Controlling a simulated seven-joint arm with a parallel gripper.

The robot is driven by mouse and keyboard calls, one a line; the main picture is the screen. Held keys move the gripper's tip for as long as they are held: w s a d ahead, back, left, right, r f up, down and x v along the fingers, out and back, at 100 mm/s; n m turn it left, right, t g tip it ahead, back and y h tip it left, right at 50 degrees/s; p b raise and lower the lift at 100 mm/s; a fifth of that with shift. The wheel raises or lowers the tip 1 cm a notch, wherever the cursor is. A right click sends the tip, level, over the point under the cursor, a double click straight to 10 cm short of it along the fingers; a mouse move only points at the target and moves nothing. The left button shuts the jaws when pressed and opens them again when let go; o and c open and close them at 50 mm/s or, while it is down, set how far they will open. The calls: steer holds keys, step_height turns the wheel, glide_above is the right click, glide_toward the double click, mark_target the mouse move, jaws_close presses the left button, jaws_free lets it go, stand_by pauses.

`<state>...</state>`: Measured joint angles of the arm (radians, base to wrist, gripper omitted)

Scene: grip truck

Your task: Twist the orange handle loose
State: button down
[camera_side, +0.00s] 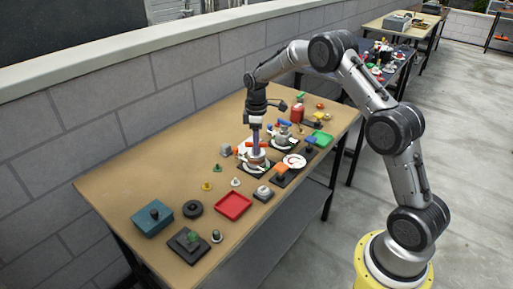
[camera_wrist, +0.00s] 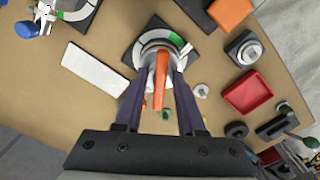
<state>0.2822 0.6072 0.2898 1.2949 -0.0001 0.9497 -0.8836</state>
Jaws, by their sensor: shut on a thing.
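The orange handle (camera_wrist: 160,82) lies lengthwise between my gripper's two dark fingers in the wrist view. It sits on a round silver fitting (camera_wrist: 158,43) over a white dial with a green mark, on a dark square base (camera_wrist: 130,57). My gripper (camera_wrist: 161,72) is shut on the handle, with the fingertips at either side near the fitting. In the side view my gripper (camera_side: 256,148) points straight down onto this fixture, and part of the orange handle (camera_side: 241,149) shows beside the fingers. The exact contact is partly hidden.
A similar fixture with a blue handle (camera_wrist: 28,29) stands close by, with a white plate (camera_wrist: 95,70) between. A red tray (camera_wrist: 247,93), a silver-knobbed block (camera_wrist: 243,48) and an orange block (camera_wrist: 230,12) lie to the right. Several small knobs stand around on the table (camera_side: 120,190).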

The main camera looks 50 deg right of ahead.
steer(key=n, duration=0.7)
steer(key=shift+n, duration=3.5)
steer(key=c, duration=0.8)
jaws_free()
steer(key=shift+r, duration=3.8)
